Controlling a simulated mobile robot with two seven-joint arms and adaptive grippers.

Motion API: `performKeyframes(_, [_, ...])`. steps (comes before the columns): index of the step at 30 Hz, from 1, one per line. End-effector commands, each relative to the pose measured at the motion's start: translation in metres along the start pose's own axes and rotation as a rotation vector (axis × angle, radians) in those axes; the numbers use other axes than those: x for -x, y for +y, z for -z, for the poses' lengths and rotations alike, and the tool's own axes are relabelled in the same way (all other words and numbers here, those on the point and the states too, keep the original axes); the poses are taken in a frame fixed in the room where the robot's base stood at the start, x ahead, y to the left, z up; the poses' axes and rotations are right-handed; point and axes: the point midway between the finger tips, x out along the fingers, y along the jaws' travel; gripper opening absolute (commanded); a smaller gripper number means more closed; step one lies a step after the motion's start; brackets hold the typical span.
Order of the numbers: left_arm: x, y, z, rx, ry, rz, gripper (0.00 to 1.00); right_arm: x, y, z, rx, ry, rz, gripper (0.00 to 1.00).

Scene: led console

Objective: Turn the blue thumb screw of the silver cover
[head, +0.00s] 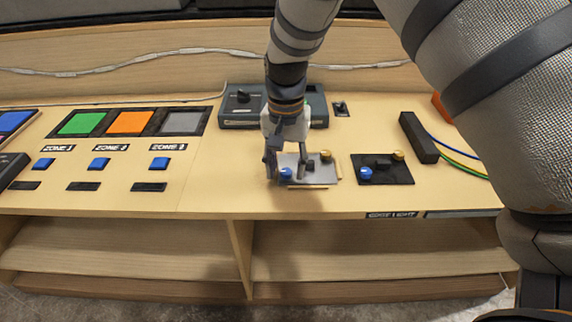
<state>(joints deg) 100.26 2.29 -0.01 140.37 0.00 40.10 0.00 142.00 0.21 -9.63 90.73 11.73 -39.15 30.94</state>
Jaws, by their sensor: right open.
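The silver cover (318,177) lies flat on the wooden console, right of the middle of the head view. Its blue thumb screw (286,174) is at the cover's front left corner, and its yellow thumb screw (326,156) is at the back right. My right gripper (287,170) reaches down over the cover from above, open, with one finger left of the blue screw and the other over the cover to its right. I cannot tell whether a finger touches the screw. Part of the cover is hidden by the gripper. My left gripper is not in view.
A black plate (385,176) with its own blue and yellow screws lies just right of the cover. A dark grey box (243,108) stands behind the gripper. A black block (418,137) with cables is further right. Zone panels and blue buttons (98,164) fill the left.

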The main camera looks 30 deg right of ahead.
Motion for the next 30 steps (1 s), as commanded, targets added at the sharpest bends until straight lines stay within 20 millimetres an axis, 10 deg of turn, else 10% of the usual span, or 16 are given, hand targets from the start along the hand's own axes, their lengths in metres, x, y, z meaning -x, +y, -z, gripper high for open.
performKeyframes(15, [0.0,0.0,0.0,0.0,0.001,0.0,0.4,0.112,0.0,0.001,0.0,0.002,0.002,0.41])
performKeyframes(30, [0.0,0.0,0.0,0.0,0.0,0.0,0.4,0.118,0.0,0.0,0.0,0.0,0.0,0.41])
